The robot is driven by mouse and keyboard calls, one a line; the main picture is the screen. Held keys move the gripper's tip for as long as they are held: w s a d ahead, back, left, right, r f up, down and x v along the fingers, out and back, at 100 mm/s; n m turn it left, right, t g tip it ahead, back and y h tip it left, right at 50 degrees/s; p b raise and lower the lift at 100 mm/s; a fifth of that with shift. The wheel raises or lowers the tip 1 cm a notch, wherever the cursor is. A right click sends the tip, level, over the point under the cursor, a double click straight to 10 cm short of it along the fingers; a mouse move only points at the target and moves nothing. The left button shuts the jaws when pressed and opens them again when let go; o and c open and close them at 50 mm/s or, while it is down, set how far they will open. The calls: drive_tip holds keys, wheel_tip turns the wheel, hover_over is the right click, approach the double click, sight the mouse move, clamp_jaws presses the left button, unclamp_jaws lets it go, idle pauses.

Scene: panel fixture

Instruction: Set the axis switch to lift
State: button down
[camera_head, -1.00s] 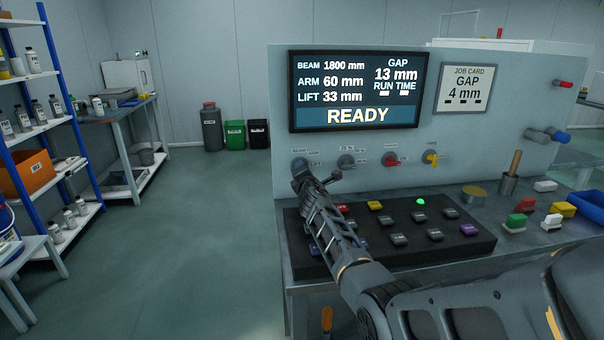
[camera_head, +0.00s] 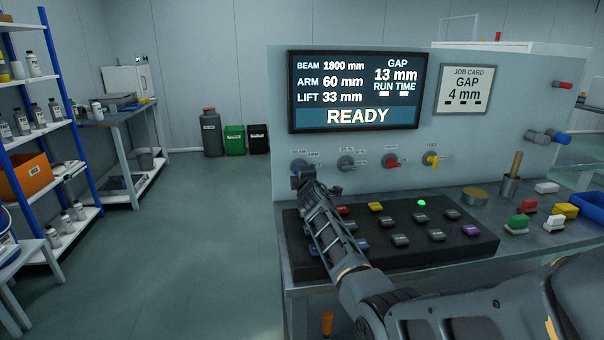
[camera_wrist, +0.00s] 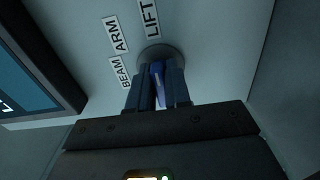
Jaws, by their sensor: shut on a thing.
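The axis switch (camera_head: 299,165) is the leftmost round switch on the panel, below the screen. In the wrist view its blue knob (camera_wrist: 157,72) sits between the two fingers of my gripper (camera_wrist: 157,90), which is shut on it. BEAM, ARM and LIFT labels stand around the switch; the LIFT label (camera_wrist: 150,18) lies just beyond the knob's far end, and the knob looks roughly lined up towards it. Its exact pointing is partly hidden by the fingers. In the head view my gripper (camera_head: 303,177) is in front of the switch and covers its lower part.
The screen (camera_head: 358,91) reads LIFT 33 mm, GAP 13 mm and READY. A job card (camera_head: 464,88) reads GAP 4 mm. More switches (camera_head: 391,161) sit to the right. A black button pad (camera_head: 465,245) with several buttons lies below my arm.

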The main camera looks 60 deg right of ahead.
idle(0.3)
drive_tip(key=c, duration=1.2)
unclamp_jaws()
drive_tip(key=shift+o, duration=0.2)
drive_tip(key=shift+s, duration=0.1)
drive_tip(key=p+v, duration=0.2)
drive_tip(key=v, duration=0.5)
drive_tip(key=shift+s+a, duration=0.25)
drive_tip(key=shift+a, duration=0.05)
